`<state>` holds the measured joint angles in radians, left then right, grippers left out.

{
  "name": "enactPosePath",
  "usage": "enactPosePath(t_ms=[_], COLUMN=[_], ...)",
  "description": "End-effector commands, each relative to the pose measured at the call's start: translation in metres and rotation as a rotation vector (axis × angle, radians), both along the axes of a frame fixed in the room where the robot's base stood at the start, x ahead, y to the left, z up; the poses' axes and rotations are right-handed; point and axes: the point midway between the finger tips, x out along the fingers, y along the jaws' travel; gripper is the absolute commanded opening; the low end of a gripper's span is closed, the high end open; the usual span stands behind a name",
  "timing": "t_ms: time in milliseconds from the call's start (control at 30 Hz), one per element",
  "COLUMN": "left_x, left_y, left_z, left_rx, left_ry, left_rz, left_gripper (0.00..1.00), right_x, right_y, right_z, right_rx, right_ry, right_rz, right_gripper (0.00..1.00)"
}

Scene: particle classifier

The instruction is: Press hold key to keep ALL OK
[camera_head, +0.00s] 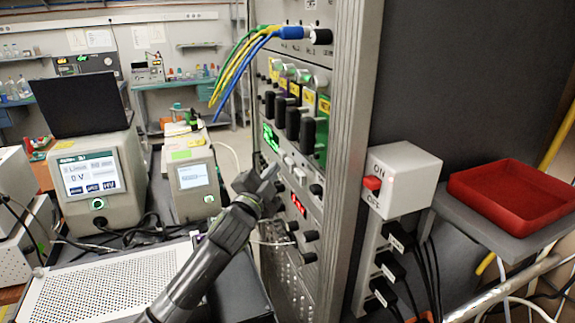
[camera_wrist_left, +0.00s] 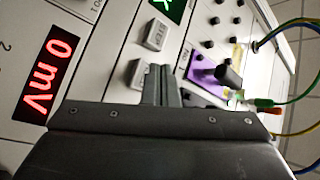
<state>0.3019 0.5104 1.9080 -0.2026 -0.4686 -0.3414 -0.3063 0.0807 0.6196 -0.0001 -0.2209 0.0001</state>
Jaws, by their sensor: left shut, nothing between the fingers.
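My left gripper (camera_head: 268,172) is shut and empty, its fingertips close to the front panel of the instrument rack (camera_head: 345,130). In the left wrist view the closed fingers (camera_wrist_left: 161,82) point at the panel beside two light grey keys. One key (camera_wrist_left: 156,35) lies farther off; the other (camera_wrist_left: 137,71) is right by the fingers. Their printing is too small to read, so I cannot tell which is the hold key, nor whether the fingers touch the panel. A green display (camera_head: 270,137) sits above the keys, and a red display (camera_wrist_left: 50,75) reads 0 mV.
Black knobs (camera_head: 292,122) and blue, yellow and green cables (camera_head: 240,62) stick out of the rack above the gripper. A white ON/OFF switch box (camera_head: 405,170) and a red tray (camera_head: 515,195) are at right. Bench instruments (camera_head: 100,170) stand at left.

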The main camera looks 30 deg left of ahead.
Motion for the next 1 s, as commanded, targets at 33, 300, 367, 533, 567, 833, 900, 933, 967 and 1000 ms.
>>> enactPosePath(t_ms=[33,300,367,533,567,833,900,933,967,1000], left_x=[0.0012,0.0019,0.0019,0.0018,0.0018,0.0017,0.0017,0.0017,0.0017,0.0017], left_y=[-0.0011,-0.0016,-0.0015,-0.0015,-0.0015,-0.0014,-0.0014,-0.0014,-0.0014,-0.0014], left_z=[0.0001,-0.0002,-0.0001,-0.0001,-0.0001,-0.0001,-0.0001,-0.0001,-0.0001,-0.0001], left_rx=[0.0,0.001,0.001,0.001,0.001,0.001,0.001,0.001,0.001,0.001], left_ry=[0.0,0.0,0.0,0.0,0.0,0.0,0.0,0.0,0.0,0.0], left_rz=[0.0,0.0,0.0,0.0,0.0,0.0,0.0,0.0,0.0,0.0], left_gripper=[0.0,0.0,0.0,0.0,0.0,0.0,0.0,0.0,0.0,0.0], right_x=[-0.0001,0.0021,0.0032,0.0051,0.0051,0.0055,0.0056,0.0056,0.0056,0.0056], right_y=[-0.0001,-0.0001,0.0,0.0,0.0001,0.0001,0.0001,0.0001,0.0001,0.0001], right_z=[0.0003,0.0002,0.0002,0.0003,0.0003,0.0003,0.0003,0.0003,0.0003,0.0003], right_rx=[0.0,0.0,0.0,0.0,0.0,0.001,0.0,0.0,0.0,0.0], right_ry=[0.001,-0.002,-0.004,-0.006,-0.006,-0.007,-0.008,-0.008,-0.008,-0.008], right_rz=[0.0,0.001,0.001,0.002,0.002,0.002,0.002,0.002,0.002,0.002], right_gripper=[0.36,0.36,0.36,0.36,0.36,0.36,0.36,0.36,0.36,0.36])
